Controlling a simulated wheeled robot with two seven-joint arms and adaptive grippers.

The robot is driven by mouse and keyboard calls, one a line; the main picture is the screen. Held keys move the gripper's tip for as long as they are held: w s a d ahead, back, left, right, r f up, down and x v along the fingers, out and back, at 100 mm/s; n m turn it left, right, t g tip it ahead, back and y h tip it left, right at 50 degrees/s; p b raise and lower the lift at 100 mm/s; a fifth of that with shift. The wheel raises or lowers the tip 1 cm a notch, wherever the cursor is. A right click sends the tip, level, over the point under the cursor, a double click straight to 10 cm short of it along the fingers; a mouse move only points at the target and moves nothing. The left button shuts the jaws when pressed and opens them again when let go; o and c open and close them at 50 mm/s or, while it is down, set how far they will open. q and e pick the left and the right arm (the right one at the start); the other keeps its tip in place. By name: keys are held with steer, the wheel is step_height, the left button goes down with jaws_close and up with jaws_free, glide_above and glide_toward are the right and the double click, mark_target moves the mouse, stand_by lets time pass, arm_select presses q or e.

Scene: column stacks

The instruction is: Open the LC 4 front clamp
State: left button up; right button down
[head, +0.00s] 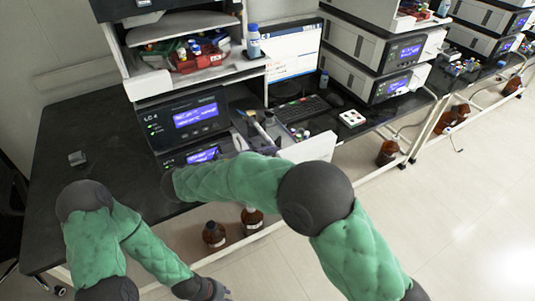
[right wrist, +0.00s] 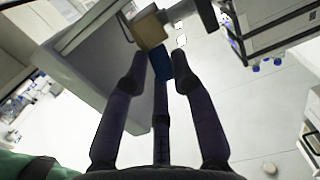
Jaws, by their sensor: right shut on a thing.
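The LC 4 unit (head: 187,118), dark with a lit blue display, stands on the black bench in the head view. My right gripper (head: 240,139) is at its right side, partly hidden by my own forearm. In the right wrist view, the right gripper (right wrist: 160,76) has its fingertips on either side of a blue piece (right wrist: 163,63) just below a tan block (right wrist: 150,30). The blue piece may be the clamp's lever; the rest of the clamp is not clear. My left gripper (head: 212,291) is low at the bottom edge in the head view, its fingers unclear.
A white panel (head: 310,148) juts out right of the LC 4 unit. A keyboard (head: 301,108), a monitor (head: 294,50) and a small white rack (head: 352,118) are behind it. Brown bottles (head: 214,235) stand below the bench. The bench's left part is mostly clear.

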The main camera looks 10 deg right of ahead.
steer(key=shift+f, duration=0.1)
steer(key=c, duration=1.2)
jaws_free()
steer(key=shift+o, duration=0.2)
